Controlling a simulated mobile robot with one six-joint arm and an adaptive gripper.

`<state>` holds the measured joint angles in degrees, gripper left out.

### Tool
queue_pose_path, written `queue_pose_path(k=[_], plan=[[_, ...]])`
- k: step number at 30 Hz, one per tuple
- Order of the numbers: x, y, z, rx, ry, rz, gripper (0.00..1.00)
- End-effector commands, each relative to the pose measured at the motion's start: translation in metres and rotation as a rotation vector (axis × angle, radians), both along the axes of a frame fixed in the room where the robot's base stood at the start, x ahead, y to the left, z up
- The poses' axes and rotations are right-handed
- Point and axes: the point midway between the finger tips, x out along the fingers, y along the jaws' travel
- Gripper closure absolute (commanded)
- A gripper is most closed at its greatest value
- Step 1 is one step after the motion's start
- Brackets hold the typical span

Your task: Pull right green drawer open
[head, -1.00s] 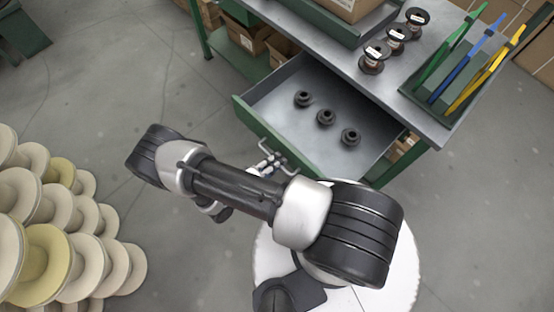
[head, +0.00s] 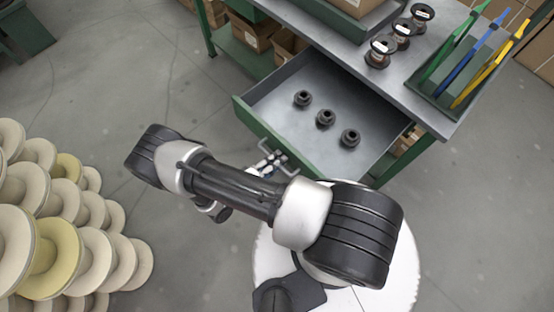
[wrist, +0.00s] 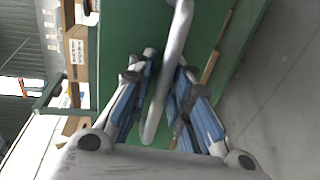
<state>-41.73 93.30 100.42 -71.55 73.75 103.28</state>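The right green drawer (head: 268,133) stands pulled out from under the grey-topped workbench, with its grey inside in plain view. Three dark round parts (head: 325,118) lie in it. Its metal handle (head: 283,158) is on the front face, partly behind my arm. My gripper (head: 267,166) is at the handle in the head view, mostly hidden by the arm. In the wrist view the pale handle bar (wrist: 172,62) runs between the two blue-grey fingers of my gripper (wrist: 167,66). The fingers are closed in around the bar.
The workbench top (head: 425,98) holds several copper spools (head: 381,50) and a green rack with coloured bars (head: 475,65). Cardboard boxes (head: 250,32) sit on a shelf below. Large pale spools (head: 60,215) are stacked at the left. The floor between is clear.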

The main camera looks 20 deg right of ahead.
Motion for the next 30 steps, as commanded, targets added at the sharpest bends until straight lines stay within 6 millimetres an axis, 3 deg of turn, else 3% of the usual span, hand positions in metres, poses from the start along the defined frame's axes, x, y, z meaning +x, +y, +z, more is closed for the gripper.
queue_pose_path(k=[5, 16, 30], plan=[[-0.001, 0.000, -0.001, 0.001, 0.002, -0.001, 0.70], [-0.002, 0.006, 0.000, 0.003, 0.001, 0.001, 0.70], [-0.032, 0.088, 0.018, 0.003, 0.000, 0.003, 0.70]])
